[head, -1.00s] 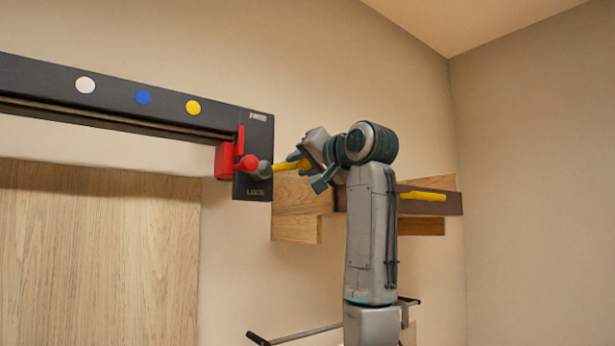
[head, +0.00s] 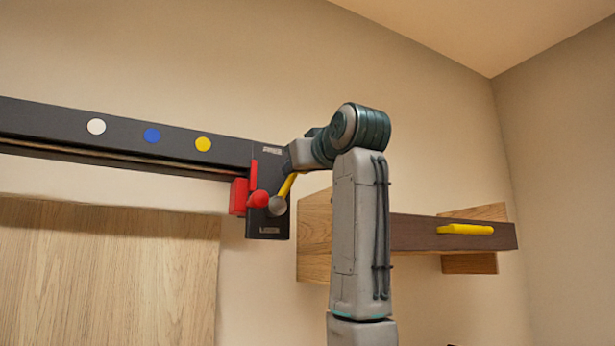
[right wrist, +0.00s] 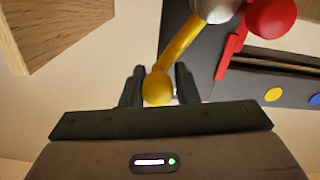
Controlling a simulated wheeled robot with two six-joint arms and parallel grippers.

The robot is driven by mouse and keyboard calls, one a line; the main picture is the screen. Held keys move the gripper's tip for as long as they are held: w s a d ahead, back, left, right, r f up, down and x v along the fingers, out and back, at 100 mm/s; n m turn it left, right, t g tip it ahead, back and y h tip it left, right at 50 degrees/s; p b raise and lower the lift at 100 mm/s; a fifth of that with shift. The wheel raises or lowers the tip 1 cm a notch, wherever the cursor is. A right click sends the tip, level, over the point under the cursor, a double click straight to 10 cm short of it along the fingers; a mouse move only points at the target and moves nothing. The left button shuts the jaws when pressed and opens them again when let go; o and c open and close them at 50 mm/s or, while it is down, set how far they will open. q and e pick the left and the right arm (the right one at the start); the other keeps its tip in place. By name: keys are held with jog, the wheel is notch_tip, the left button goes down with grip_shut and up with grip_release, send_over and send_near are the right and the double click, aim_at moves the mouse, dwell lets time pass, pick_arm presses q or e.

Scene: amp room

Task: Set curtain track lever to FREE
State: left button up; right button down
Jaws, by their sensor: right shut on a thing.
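The red lever (head: 253,172) is on a dark plate (head: 268,228) at the right end of the black track (head: 60,125). Its round red knob (head: 258,199) sits low, near the lower label, which seems to read LOCK. The upper label is too small to read. My right gripper (right wrist: 160,72) is shut on a yellow handle (right wrist: 178,45) with a grey round head (head: 277,205). The head is right beside the knob; I cannot tell whether they touch. The knob also shows in the right wrist view (right wrist: 271,17). My left gripper is not in view.
White (head: 96,126), blue (head: 152,135) and yellow (head: 203,144) discs mark the track. A wooden shelf (head: 420,235) with a yellow item (head: 465,229) is on the wall to the right, behind my arm. A wood panel (head: 105,270) is below the track.

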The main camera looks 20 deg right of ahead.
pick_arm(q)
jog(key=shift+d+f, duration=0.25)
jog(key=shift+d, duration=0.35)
pick_arm(e)
jog(key=shift+a+n, duration=0.5)
jog(key=shift+n, duration=0.2)
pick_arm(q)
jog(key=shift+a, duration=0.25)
pick_arm(e)
jog(key=c, duration=1.3)
grip_release()
jog(key=shift+o, duration=0.6)
jog(key=shift+r, duration=0.1)
jog(key=shift+s, duration=0.1)
jog(key=shift+s+b, duration=0.45)
jog(key=shift+b, duration=0.1)
pick_arm(q)
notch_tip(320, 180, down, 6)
jog(key=b, duration=0.5)
pick_arm(e)
jog(key=s, duration=0.9)
jog(key=shift+s+d, duration=0.4)
jog(key=shift+d, duration=0.05)
